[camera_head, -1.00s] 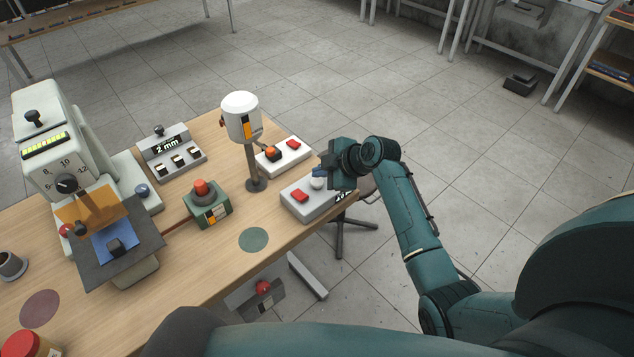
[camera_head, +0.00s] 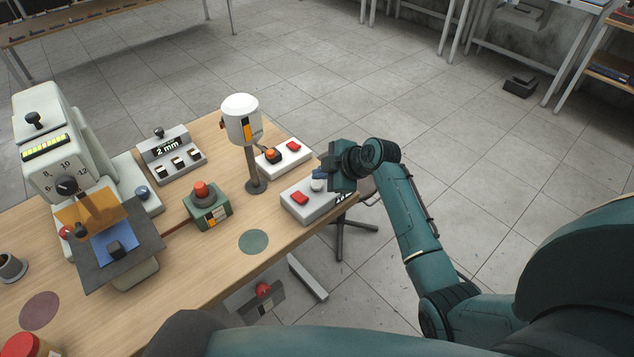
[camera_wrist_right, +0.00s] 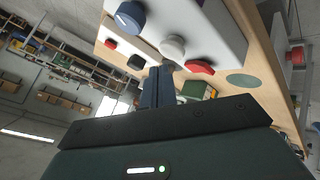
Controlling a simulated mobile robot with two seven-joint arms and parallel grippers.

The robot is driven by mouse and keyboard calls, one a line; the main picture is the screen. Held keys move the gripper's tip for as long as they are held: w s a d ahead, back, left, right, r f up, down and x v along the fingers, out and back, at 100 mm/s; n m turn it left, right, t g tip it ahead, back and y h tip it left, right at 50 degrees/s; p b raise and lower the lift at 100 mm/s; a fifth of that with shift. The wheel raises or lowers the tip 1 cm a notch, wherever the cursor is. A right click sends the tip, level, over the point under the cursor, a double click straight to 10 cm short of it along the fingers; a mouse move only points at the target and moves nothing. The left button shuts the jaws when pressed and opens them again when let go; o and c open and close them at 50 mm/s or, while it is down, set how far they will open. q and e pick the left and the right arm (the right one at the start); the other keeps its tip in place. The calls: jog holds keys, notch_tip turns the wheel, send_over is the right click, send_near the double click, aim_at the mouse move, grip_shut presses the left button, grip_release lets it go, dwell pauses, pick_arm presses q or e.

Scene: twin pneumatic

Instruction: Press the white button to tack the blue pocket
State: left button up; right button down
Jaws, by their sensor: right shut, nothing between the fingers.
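The white button (camera_head: 316,186) is on the grey control box (camera_head: 301,209) at the table's right edge, beside a red button (camera_head: 299,197). My right gripper (camera_head: 319,174) is shut and empty, its blue fingertips just over the white button and partly hiding it. In the right wrist view the fingertips (camera_wrist_right: 164,68) are close to the white button (camera_wrist_right: 172,47); I cannot tell whether they touch. The blue pocket (camera_head: 104,246) lies on a dark plate (camera_head: 150,247) at the pale machine on the left, with a dark block on it. My left gripper is not in view.
A white box (camera_head: 293,152) with red and orange buttons and a white-capped post (camera_head: 242,119) stand behind the control box. A green box with a red knob (camera_head: 207,205) stands mid-table. The floor to the right is open, with a stool (camera_head: 357,222) under my right arm.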

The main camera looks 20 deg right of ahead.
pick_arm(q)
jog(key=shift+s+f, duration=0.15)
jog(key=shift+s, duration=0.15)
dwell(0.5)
pick_arm(e)
jog(key=shift+f, duration=0.15)
jog(key=shift+f+b, duration=0.3)
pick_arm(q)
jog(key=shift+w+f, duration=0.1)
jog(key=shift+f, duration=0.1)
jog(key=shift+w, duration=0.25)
pick_arm(e)
jog(key=shift+f, duration=0.1)
pick_arm(q)
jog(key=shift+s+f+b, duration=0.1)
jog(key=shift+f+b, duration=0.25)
jog(key=shift+b, duration=0.2)
pick_arm(e)
jog(key=shift+f, duration=0.65)
jog(key=shift+r+p, duration=1.05)
jog(key=shift+r, duration=0.1)
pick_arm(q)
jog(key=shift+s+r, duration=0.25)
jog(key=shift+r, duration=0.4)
